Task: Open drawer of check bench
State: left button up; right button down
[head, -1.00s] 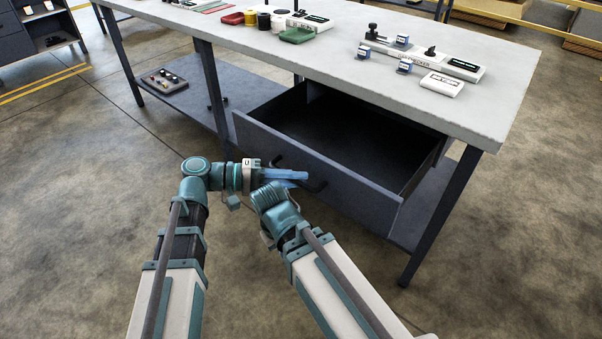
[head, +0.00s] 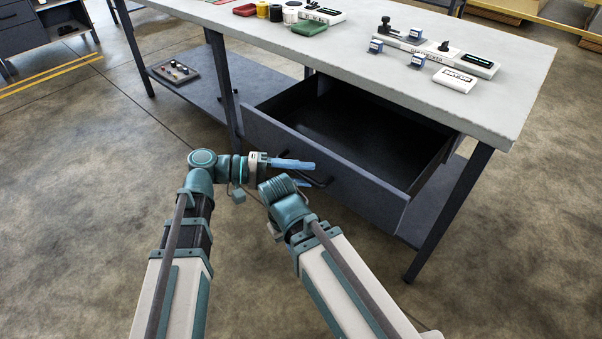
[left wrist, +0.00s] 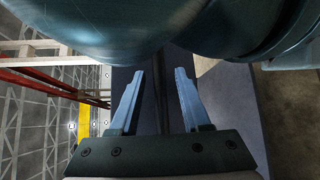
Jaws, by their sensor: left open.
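The check bench (head: 420,55) has a light grey top and dark legs. Its dark grey drawer (head: 345,185) is pulled well out, and the empty-looking inside shows. My left gripper (head: 301,174) is at the drawer front, with its blue fingers open on either side of the black bar handle (head: 327,182). In the left wrist view the two fingers (left wrist: 157,95) stand apart, with a dark bar between them; I cannot tell whether either touches it. My right arm's wrist is just below the handle, and its gripper is hidden.
A lower shelf (head: 200,90) holds a small tray of parts (head: 174,71). On the bench top stand a long measuring device (head: 440,52), small blue-and-white blocks, a white box (head: 455,80) and coloured containers. Open concrete floor lies in front of the bench.

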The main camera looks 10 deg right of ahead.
pick_arm(q)
jog(key=w+a+r+p, duration=0.1)
jog(key=a+p, duration=0.1)
jog(key=a, duration=1.1)
jog(key=shift+w+a+r, duration=0.25)
jog(key=shift+w+r, duration=0.15)
